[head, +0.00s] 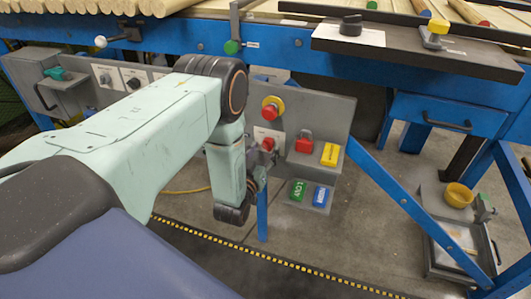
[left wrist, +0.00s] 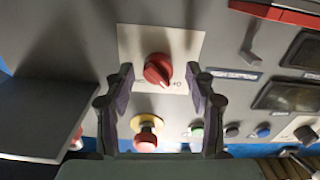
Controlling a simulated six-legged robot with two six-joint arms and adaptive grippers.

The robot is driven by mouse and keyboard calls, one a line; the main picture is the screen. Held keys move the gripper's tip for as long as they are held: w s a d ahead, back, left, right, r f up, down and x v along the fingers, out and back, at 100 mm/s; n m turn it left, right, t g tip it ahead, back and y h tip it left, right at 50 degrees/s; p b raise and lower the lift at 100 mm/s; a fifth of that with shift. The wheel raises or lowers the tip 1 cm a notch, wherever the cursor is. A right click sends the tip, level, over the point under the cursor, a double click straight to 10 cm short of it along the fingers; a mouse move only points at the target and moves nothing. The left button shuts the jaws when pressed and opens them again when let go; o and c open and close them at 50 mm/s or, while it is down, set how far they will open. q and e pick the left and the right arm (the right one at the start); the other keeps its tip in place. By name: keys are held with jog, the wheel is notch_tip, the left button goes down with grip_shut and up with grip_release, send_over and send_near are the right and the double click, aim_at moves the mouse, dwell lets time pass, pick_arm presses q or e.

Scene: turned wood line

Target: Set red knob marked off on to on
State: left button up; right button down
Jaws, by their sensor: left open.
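The red knob (left wrist: 158,69) sits on a white plate (left wrist: 190,43) on the grey panel. Its grip bar is tilted in the left wrist view, and small marks beside it are too blurred to read surely. In the head view the red knob (head: 267,144) shows just beyond my left gripper (head: 262,166). My left gripper, also in the left wrist view (left wrist: 160,78), is open, with one finger on each side of the knob. Nothing is between the fingers touching it that I can see. My right gripper is not in view.
A red stop button on a yellow base (head: 272,109) is close above the knob. A red switch (head: 304,144), a yellow button (head: 329,155), a green button (head: 298,190) and a blue button (head: 320,196) are to the right. A grey box (left wrist: 45,115) juts out at left in the wrist view.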

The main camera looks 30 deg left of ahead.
pick_arm(q)
jog(key=shift+w+d+r, duration=0.1)
jog(key=shift+r, duration=0.2)
jog(key=shift+w+f, duration=0.2)
jog(key=shift+f, duration=0.05)
jog(key=c, duration=0.4)
jog(key=shift+s+r, duration=0.1)
jog(key=c, duration=0.8)
jog(key=shift+o, duration=0.2)
